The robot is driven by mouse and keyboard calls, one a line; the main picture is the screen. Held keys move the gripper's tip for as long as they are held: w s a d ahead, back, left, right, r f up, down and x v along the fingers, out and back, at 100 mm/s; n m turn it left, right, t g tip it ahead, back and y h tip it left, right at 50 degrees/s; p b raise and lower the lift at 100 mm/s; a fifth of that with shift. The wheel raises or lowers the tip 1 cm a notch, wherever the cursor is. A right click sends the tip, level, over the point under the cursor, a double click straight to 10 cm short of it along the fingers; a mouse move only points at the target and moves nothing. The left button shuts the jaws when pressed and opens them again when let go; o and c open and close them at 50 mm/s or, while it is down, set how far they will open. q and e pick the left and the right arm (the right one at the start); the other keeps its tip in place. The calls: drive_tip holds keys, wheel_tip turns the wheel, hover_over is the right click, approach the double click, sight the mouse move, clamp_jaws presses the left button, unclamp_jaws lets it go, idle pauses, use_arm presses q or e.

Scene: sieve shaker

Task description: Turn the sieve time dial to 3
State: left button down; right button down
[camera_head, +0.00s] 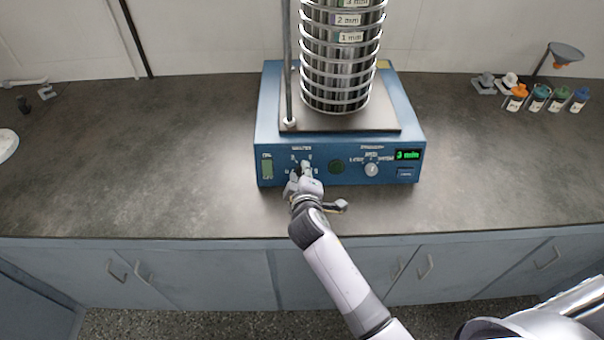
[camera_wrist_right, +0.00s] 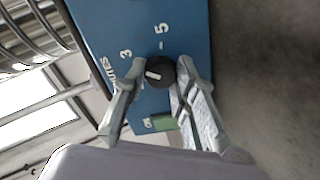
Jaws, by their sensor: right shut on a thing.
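The blue sieve shaker (camera_head: 265,140) stands on the counter, and its front panel faces me. My right gripper (camera_head: 305,170) is at the left part of this panel, over the time dial. In the right wrist view the black time dial (camera_wrist_right: 160,72) sits between the fingertips of my right gripper (camera_wrist_right: 161,66), which is shut on it. A white pointer mark shows on the dial, and the printed numbers 3 and 5 show beside it. My left gripper is not in view.
A stack of metal sieves (camera_head: 340,75) stands on the shaker beside a metal rod (camera_head: 288,70). Another knob (camera_head: 371,170) is on the panel's right half. Several small bottles (camera_head: 538,98) stand at the back right. The counter (camera_head: 130,160) left of the shaker is mostly clear.

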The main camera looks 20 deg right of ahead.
drive_tip(key=c, duration=1.3)
unclamp_jaws()
drive_tip(key=shift+s, duration=0.15)
drive_tip(key=v, duration=1.1)
drive_tip(key=shift+s+r, duration=0.2)
drive_tip(key=shift+s, duration=0.15)
drive_tip(key=shift+a, duration=0.1)
